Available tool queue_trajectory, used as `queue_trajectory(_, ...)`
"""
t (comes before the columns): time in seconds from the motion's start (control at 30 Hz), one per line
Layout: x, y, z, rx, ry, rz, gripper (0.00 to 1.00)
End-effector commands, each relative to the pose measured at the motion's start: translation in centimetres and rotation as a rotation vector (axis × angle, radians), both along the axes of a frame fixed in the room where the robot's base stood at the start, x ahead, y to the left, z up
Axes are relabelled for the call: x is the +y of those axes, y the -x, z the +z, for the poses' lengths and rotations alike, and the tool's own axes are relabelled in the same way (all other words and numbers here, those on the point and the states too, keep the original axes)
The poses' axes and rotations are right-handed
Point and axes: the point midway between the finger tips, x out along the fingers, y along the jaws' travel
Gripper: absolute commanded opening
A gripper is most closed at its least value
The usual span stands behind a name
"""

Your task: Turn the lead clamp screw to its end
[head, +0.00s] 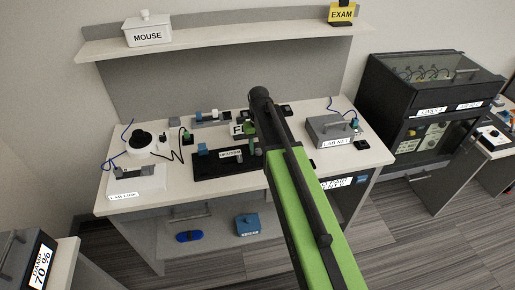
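I cannot make out the lead clamp screw for certain at this size. A black board (212,165) with a white label and small blocks lies in the middle of the bench (180,190). A white round device with a black top (143,139) stands at the bench's left, with blue and black leads near it. My green and black arm reaches up from the bottom right across the bench. A small green and dark piece, perhaps the end of my gripper (252,138), shows beside the arm over the board. Its fingers are too small and hidden to read.
A white MOUSE box (148,30) and a yellow EXAM box (342,12) sit on the upper shelf (220,34). A dark cabinet (425,95) stands at the right. A blue box (247,224) is on the lower shelf.

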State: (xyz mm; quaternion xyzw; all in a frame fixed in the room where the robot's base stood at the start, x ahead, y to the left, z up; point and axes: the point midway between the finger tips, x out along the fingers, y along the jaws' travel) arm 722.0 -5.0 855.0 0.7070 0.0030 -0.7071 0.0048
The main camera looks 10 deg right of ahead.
Motion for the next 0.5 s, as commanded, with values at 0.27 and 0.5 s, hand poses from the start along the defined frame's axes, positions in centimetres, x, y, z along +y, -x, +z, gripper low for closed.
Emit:
queue_trajectory(0.27, 0.1, 0.0, 0.0, 0.000, -0.002, 0.002, 0.50)
queue_trajectory(0.5, 0.2, 0.0, 1.4, 0.000, -0.003, 0.002, 0.50)
